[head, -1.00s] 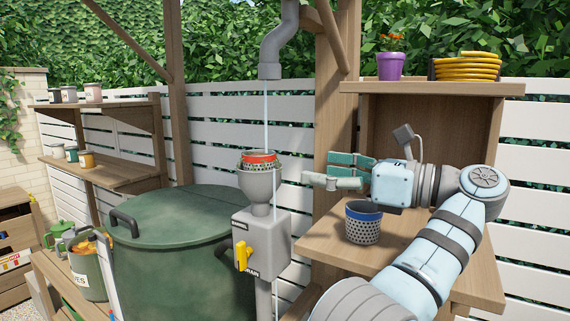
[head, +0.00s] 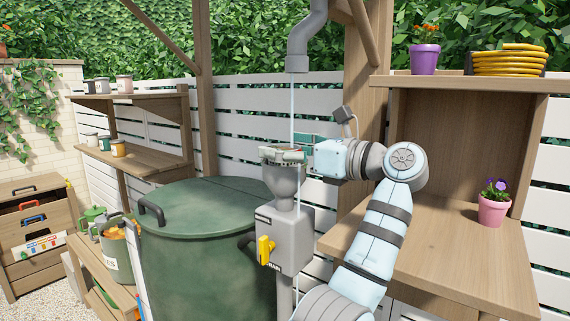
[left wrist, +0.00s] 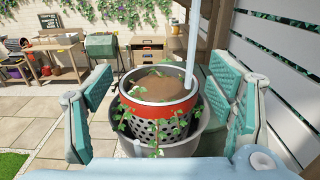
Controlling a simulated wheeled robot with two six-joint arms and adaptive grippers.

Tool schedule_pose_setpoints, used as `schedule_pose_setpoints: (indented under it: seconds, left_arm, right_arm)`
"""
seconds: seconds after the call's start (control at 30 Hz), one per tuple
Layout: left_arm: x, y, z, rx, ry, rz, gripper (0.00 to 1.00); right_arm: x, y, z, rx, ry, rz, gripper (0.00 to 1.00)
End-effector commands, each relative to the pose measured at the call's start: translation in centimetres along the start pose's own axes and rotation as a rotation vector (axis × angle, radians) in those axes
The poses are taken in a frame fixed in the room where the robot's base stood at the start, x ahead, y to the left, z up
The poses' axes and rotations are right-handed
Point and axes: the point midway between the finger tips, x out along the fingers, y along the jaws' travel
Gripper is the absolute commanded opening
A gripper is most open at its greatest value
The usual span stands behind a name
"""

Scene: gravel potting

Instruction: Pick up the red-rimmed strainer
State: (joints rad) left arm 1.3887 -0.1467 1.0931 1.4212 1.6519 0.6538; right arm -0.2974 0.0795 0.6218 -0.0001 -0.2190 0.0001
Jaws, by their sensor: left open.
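The red-rimmed strainer (left wrist: 150,117) sits in the mouth of a grey funnel (head: 284,182). In the left wrist view it has a perforated metal wall, brown contents and green leafy sprigs around its side. A thin stream of water falls at it from above. My left gripper (head: 284,154) is at the funnel's mouth, and its green fingers hide most of the strainer in the head view. In the left wrist view its fingers stand open, one on each side of the strainer, with visible gaps. My right gripper is not in view.
A grey downpipe (head: 306,40) hangs above the funnel. A grey box with a yellow lever (head: 265,249) is below it. A large green lidded barrel (head: 208,235) stands to the left. A pink flowerpot (head: 493,211) stands on the wooden shelf at right. A white slatted fence is behind.

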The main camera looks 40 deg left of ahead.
Motion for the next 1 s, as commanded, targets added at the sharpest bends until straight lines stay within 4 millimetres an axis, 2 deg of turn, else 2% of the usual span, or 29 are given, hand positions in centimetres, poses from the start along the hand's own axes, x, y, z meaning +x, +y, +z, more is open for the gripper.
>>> schedule_pose_setpoints:
  seconds: [0.2, 0.53, 0.83, 1.0]
  left_arm:
    - [0.1, -0.1, -0.1, 0.0, 0.001, -0.002, 0.74]
    - [0.1, -0.1, -0.1, 0.0, 0.001, -0.002, 0.22]
    - [0.1, -0.1, 0.3, -0.001, 0.0, -0.002, 0.22]
    - [0.1, -0.1, 2.0, -0.001, 0.0, -0.002, 0.22]
  right_arm:
    - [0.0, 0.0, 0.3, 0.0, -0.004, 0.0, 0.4]
    - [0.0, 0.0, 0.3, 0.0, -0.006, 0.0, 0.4]
    - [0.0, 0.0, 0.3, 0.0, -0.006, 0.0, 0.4]
    - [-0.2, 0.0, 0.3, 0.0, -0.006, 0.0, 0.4]
